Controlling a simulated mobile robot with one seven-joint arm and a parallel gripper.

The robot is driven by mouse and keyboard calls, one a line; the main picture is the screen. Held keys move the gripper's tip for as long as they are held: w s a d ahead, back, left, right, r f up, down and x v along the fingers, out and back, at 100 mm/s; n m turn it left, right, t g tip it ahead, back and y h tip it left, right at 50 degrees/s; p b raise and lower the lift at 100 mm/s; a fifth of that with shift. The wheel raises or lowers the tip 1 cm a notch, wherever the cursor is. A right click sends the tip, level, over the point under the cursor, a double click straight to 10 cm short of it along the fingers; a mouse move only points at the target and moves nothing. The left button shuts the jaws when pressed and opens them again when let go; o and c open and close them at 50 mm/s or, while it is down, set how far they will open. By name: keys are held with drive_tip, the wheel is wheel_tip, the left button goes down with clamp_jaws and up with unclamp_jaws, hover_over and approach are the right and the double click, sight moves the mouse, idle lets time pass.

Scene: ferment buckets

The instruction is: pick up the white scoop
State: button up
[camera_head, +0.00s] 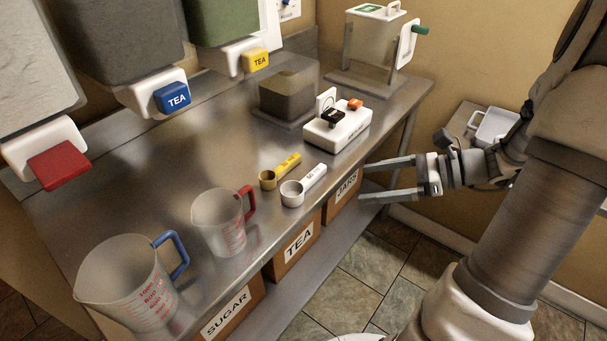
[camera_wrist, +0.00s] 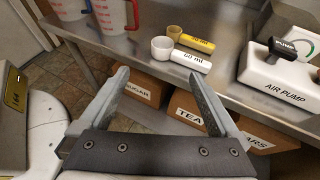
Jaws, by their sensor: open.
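The white scoop (camera_head: 303,186) lies on the steel counter near its front edge, its round cup at the left end and its labelled handle pointing up and right. In the wrist view the white scoop (camera_wrist: 178,54) lies beyond my fingertips, with "60 ml" on its handle. A yellow scoop (camera_head: 280,171) lies just behind it, close alongside. My gripper (camera_head: 388,178) is open and empty, in front of the counter and to the right of the white scoop, apart from it. Both fingers also show in the wrist view (camera_wrist: 163,85).
The steel counter (camera_head: 150,170) holds a red-handled jug (camera_head: 222,222) and a blue-handled jug (camera_head: 128,284) at the left. An air pump (camera_head: 337,126) stands right of the scoops. Labelled boxes (camera_head: 293,248) sit below. Buckets with taps (camera_head: 174,97) hang over the back.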

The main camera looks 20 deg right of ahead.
drive_tip(key=b, duration=0.3)
approach(283, 190)
drive_tip(key=shift+m, duration=0.3)
drive_tip(key=shift+b+x, duration=0.55)
drive_tip(key=shift+x, duration=2.55)
drive_tip(key=shift+s, duration=0.15)
drive_tip(key=shift+c, duration=0.3)
drive_tip(key=c, duration=1.4)
